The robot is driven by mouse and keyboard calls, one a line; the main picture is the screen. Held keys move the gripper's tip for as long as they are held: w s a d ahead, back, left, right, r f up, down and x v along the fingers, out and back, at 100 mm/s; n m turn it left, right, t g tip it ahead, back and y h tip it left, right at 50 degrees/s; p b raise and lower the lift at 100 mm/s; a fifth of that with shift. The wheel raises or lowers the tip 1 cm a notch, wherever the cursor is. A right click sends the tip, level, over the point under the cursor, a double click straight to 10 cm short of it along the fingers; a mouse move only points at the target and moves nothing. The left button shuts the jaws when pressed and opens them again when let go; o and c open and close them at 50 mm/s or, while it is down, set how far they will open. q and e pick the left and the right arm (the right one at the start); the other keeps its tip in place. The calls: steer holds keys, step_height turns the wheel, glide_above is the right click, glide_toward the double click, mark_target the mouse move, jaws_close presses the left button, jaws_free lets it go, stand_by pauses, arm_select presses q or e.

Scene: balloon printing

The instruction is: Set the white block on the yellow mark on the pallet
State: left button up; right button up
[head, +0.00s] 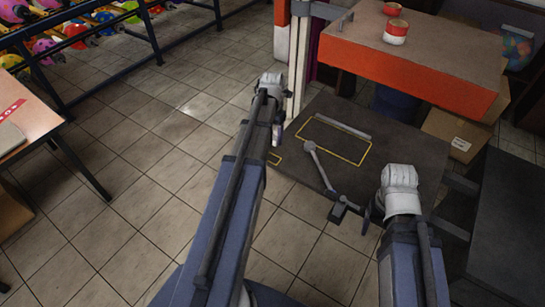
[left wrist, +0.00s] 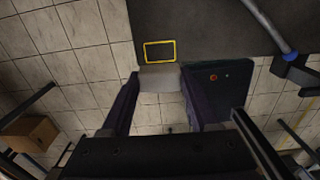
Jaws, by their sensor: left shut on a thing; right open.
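The white block (left wrist: 160,79) is held between the two dark fingers of my left gripper (left wrist: 160,74) in the left wrist view. The small yellow mark (left wrist: 147,53) is a square outline near the edge of the dark pallet (left wrist: 205,22), just beyond the block in that view. In the head view the mark (head: 277,160) is partly hidden by my left gripper (head: 277,137). The pallet (head: 385,143) also carries a larger yellow outline. Whether the block touches the pallet is not clear. My right gripper (head: 354,213) is open, near the pallet's front edge.
A grey rod (head: 319,165) stretches over the pallet between the grippers. An orange-edged table (head: 400,65) with red-and-white tins stands behind. Cardboard boxes (head: 455,135) are at right. A balloon rack (head: 65,50) and table stand left; the tiled floor between is clear.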

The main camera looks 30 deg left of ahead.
arm_select(q)
steer(key=b, duration=0.5)
glide_above(272, 158)
step_height(272, 158, down, 6)
steer(key=shift+d+r, duration=0.1)
steer(key=shift+r, duration=0.15)
steer(key=shift+f, duration=0.1)
step_height(272, 158, down, 3)
steer(key=b, duration=0.3)
steer(key=shift+f, duration=0.2)
steer(key=shift+f+b, duration=0.2)
steer(key=shift+b, duration=0.1)
steer(key=o, duration=1.3)
steer(key=shift+o, duration=0.2)
steer(key=shift+r, duration=0.1)
step_height(272, 158, up, 12)
steer(key=p, duration=1.2)
steer(key=shift+r, duration=0.15)
